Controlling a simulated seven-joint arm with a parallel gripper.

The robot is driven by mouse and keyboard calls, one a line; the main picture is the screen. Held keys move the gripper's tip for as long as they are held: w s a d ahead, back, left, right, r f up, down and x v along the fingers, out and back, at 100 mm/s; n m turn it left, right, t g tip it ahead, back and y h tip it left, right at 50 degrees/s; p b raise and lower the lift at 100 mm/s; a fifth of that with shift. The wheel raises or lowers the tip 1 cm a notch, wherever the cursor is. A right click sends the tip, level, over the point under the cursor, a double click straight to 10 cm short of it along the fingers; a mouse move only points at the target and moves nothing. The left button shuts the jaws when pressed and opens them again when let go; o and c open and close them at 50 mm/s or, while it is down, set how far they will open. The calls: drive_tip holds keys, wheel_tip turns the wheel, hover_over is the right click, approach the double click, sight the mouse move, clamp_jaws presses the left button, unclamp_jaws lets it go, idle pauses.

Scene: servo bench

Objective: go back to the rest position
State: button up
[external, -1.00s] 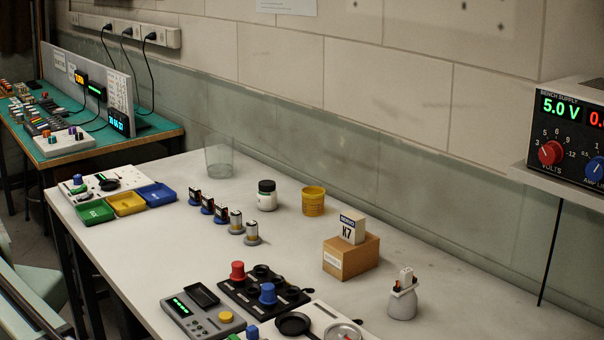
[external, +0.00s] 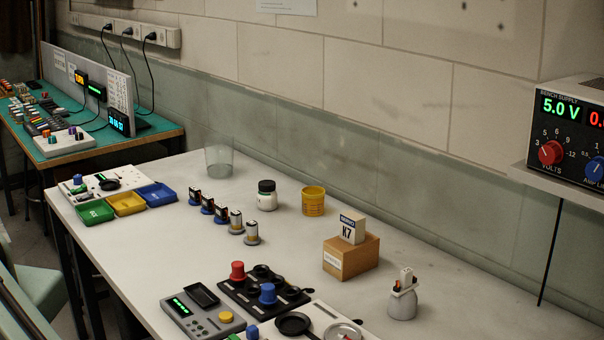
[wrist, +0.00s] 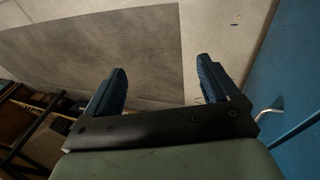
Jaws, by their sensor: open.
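My gripper (wrist: 162,66) shows in the wrist view with its two blue fingers wide apart and nothing between them. Behind the fingers are a grey panel-like surface and a pale surface, with no bench objects near the fingertips. In the external view my gripper is not visible. A pale green part with a dark edge cuts into the lower left corner there; I cannot tell for sure whether it is my arm.
The white bench (external: 285,225) carries a keypad unit (external: 203,313), a black tray with red and blue knobs, a wooden block (external: 351,257), jars and coloured bins (external: 126,203). A power supply (external: 570,135) stands at right. In the wrist view a blue panel (wrist: 290,70) is close on the right.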

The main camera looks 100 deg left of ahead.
drive_tip(key=s+a+f+n+g+y, duration=0.1)
drive_tip(key=s+a+n+g+y, duration=0.2)
drive_tip(key=s+a, duration=2.3)
drive_tip(key=a+n+g, duration=0.1)
drive_tip(key=n+g, duration=0.1)
drive_tip(key=n, duration=0.3)
drive_tip(key=shift+f+y, duration=0.15)
drive_tip(key=shift+y, duration=0.25)
